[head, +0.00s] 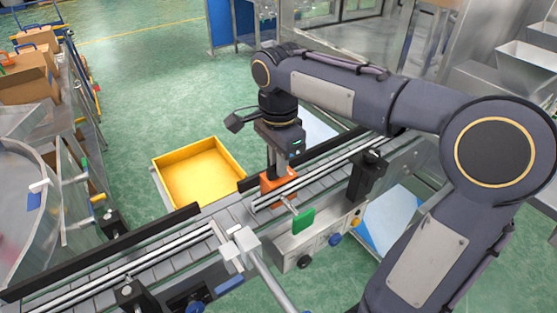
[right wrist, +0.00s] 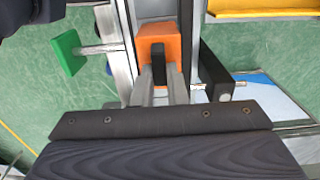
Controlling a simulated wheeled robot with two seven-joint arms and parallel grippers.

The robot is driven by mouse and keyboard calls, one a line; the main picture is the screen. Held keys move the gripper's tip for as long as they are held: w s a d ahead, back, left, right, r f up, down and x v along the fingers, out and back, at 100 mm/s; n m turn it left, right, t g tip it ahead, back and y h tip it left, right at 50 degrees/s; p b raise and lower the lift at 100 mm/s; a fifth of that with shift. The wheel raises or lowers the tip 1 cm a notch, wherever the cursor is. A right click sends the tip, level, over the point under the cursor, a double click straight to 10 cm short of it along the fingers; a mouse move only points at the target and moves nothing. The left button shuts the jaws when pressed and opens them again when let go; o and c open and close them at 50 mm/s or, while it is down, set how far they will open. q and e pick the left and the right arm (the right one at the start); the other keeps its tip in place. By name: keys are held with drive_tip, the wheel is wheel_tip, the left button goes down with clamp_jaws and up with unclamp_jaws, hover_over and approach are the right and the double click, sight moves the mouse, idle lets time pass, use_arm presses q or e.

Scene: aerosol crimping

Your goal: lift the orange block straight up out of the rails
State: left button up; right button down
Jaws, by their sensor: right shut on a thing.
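The orange block (head: 279,185) sits between the guide rails of the conveyor (head: 225,222), low on the track. It also shows in the right wrist view (right wrist: 170,42), with a dark upright part on top of it. My right gripper (head: 278,166) points down from above and is shut on the block; in the right wrist view its fingers (right wrist: 158,78) reach to the dark part. The fingertips are partly hidden by that part. The block looks upright. My left gripper is not in view.
A yellow bin (head: 199,172) stands behind the conveyor. A green paddle (head: 303,222) on a rod sticks out from the conveyor's near side. A black sensor housing (head: 366,178) stands right of the block. Cardboard boxes (head: 28,75) are at the far left.

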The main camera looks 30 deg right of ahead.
wheel_tip(320, 180, up, 10)
drive_tip(key=p, duration=0.9)
drive_tip(key=shift+f, duration=0.2)
idle(1.2)
drive_tip(key=shift+s, duration=0.1)
idle(0.3)
